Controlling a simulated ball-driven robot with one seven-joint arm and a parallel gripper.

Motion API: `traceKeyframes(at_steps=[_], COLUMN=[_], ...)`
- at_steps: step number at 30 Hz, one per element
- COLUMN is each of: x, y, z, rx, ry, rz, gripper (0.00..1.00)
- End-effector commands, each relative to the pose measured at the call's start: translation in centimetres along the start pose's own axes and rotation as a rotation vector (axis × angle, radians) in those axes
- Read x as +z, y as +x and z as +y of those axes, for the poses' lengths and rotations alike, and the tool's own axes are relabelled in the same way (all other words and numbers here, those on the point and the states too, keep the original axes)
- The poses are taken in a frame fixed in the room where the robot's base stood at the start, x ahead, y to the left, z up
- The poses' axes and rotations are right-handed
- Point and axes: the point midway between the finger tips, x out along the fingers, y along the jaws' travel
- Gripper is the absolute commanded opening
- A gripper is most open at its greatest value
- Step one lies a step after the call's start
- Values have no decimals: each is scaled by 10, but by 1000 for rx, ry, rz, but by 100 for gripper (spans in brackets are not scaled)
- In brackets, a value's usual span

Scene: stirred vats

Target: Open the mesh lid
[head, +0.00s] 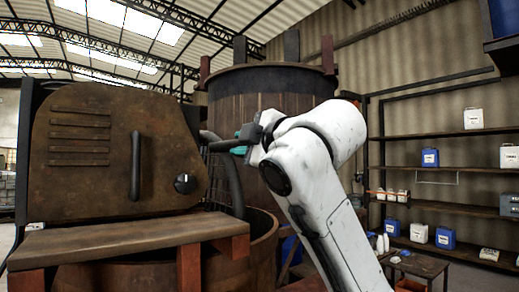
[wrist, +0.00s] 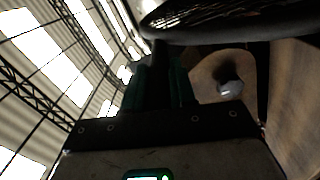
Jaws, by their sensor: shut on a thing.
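The mesh lid (head: 217,172) shows nearly edge-on, steeply tilted, between the rusty panel and the big wooden vat. Its dark rim (wrist: 205,35) and mesh cross the top of the wrist view. My gripper (head: 240,145), with teal fingers, is shut on a dark bar at the lid's upper edge, which looks like its handle. In the wrist view my gripper (wrist: 157,65) points toward the rim; the held part is dark and mostly hidden between the fingers. The lower wooden vat (head: 264,252) stands below the lid.
The rusty panel (head: 100,150) with a handle and a knob (head: 185,183) stands left of the lid, above a wooden ledge (head: 130,237). A large wooden vat (head: 270,90) rises behind my arm. Shelves (head: 440,168) with containers and a small table (head: 415,264) stand at right.

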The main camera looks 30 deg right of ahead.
Motion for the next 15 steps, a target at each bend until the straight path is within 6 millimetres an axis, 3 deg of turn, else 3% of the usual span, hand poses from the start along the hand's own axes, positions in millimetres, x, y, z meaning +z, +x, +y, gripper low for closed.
traceKeyframes(at_steps=[6,15], x=[-17,-23], y=[0,0], z=[-5,-8], rx=[1,0], ry=[-86,-123], rz=[4,4], gripper=[0,0])
